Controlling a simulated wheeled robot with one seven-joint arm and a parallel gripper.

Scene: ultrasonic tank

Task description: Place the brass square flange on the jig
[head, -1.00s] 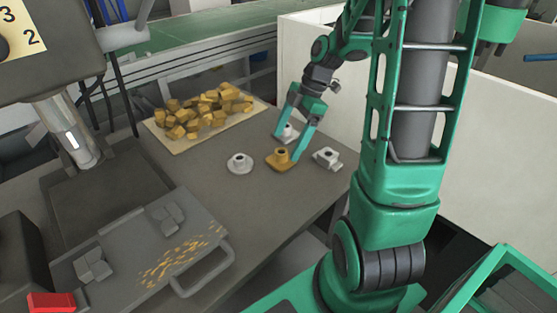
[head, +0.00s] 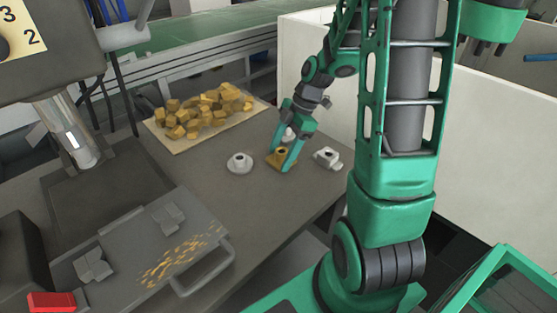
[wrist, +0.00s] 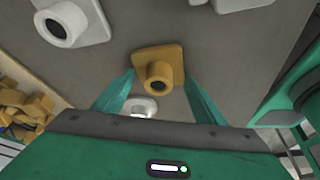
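The brass square flange (head: 284,153) lies on the grey table, a square base with a round holed boss. In the wrist view it (wrist: 172,55) sits between the fingertips. My gripper (head: 281,164) is low over it, fingers apart on either side; the gripper also shows in the wrist view (wrist: 159,76). I cannot tell whether the fingers touch the flange. A grey plate with a handle (head: 205,270) at lower left carries two light grey block shapes (head: 168,217) (head: 94,266); I cannot tell which thing is the jig.
A round pale flange (head: 239,163) stands left of the brass one, a pale square-based one (head: 327,158) right, and another pale part (head: 289,134) behind. A tray (head: 183,148) of brass-coloured blocks lies at the back left. White panels (head: 325,100) stand behind the table.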

